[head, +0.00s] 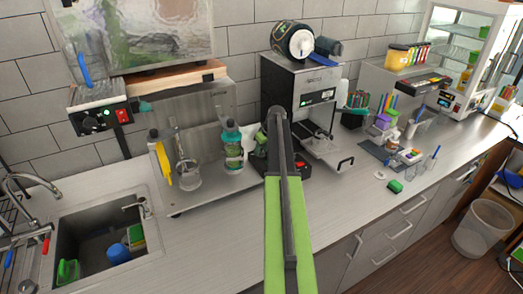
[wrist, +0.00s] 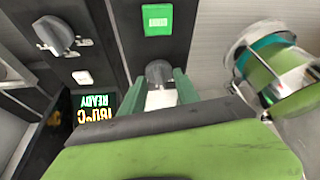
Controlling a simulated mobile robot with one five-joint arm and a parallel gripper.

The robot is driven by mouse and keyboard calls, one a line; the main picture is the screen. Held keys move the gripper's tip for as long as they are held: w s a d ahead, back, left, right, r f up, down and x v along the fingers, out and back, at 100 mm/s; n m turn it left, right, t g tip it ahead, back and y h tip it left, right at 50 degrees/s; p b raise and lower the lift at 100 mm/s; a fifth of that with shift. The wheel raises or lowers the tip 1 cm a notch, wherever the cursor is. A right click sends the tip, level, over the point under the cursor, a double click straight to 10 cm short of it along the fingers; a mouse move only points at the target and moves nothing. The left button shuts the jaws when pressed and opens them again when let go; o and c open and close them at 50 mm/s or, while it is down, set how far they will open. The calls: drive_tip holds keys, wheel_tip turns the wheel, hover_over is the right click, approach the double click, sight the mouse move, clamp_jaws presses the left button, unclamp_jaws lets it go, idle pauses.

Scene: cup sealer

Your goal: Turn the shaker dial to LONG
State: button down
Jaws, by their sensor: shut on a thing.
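The shaker dial (wrist: 158,72) is a dark grey round knob on a black panel in the wrist view. My gripper (wrist: 161,88) has its two green fingers on either side of it and is shut on it. A pale strip shows between the fingers. A lit green button or label (wrist: 157,20) sits on the same panel; its text is too small to read. The dial's pointer and any LONG mark cannot be made out. In the head view the black shaker (head: 302,168) is largely behind my green arm, which hides the dial and my fingertips.
The cup sealer (head: 290,85) stands behind the shaker; its display (wrist: 96,108) reads READY and 180 °C, upside down in the wrist view. Another knob (wrist: 52,34) is nearby. A teal-capped bottle (head: 232,145) stands close on the left. Clear counter lies in front.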

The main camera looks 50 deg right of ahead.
drive_tip(key=m+h, duration=0.1)
drive_tip(key=m, duration=0.1)
drive_tip(key=m+h, duration=0.1)
drive_tip(key=m, duration=0.2)
drive_tip(key=shift+a+m+g, duration=0.15)
drive_tip(key=shift+m+g, duration=0.15)
drive_tip(key=shift+g, duration=0.1)
drive_tip(key=m, duration=0.2)
drive_tip(key=m+g+h, duration=0.1)
drive_tip(key=m, duration=0.2)
drive_tip(key=shift+w+m+g+h, duration=0.15)
drive_tip(key=shift+m+g+h, duration=0.15)
drive_tip(key=c, duration=0.9)
unclamp_jaws()
drive_tip(key=p+v, duration=1.6)
drive_tip(key=v, duration=0.1)
drive_tip(key=shift+a+r, duration=0.15)
